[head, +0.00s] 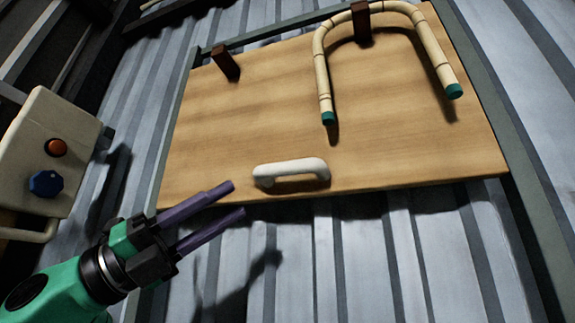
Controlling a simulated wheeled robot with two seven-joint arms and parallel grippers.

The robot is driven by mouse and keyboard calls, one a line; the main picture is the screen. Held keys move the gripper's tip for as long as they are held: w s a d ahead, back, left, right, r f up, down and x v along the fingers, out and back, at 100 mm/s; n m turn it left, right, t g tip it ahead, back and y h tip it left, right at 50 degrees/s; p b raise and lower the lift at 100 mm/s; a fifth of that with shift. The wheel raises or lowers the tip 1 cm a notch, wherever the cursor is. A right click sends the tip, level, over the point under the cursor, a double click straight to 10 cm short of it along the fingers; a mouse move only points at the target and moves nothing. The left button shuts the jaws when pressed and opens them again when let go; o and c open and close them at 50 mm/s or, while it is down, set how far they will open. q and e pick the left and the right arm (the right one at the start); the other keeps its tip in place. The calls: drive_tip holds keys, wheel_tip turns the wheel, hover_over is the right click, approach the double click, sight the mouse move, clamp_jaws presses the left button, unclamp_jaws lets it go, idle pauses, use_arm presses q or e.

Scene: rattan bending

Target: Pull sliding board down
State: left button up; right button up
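The sliding board (250,115) is a flat wooden panel set between grey-green side rails against a corrugated metal wall. A white handle (291,169) is fixed near its lower edge. My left gripper (239,199) has two purple fingers, parted with a gap and nothing between them. It is to the lower left of the handle, apart from it in the picture, with its fingers pointing toward it. My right gripper is not in view.
A bent rattan cane (322,70) with green ends hangs over a dark peg (361,22) on the board. Another dark peg (226,64) is at upper left. A control box (45,150) with an orange button and blue knob is at left. Below the board is bare corrugated metal.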

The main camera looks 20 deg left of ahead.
sight(278, 173)
use_arm(q)
drive_tip(key=p+x, duration=0.5)
drive_tip(key=x, duration=0.6)
drive_tip(key=shift+a+p, duration=0.1)
drive_tip(key=shift+p, duration=0.25)
drive_tip(key=shift+w+d, duration=0.1)
drive_tip(key=shift+d, duration=0.1)
drive_tip(key=shift+s, duration=0.25)
drive_tip(key=shift+c, duration=0.2)
clamp_jaws()
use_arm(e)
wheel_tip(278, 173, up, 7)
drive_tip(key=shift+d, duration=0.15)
use_arm(q)
drive_tip(key=shift+a, duration=0.1)
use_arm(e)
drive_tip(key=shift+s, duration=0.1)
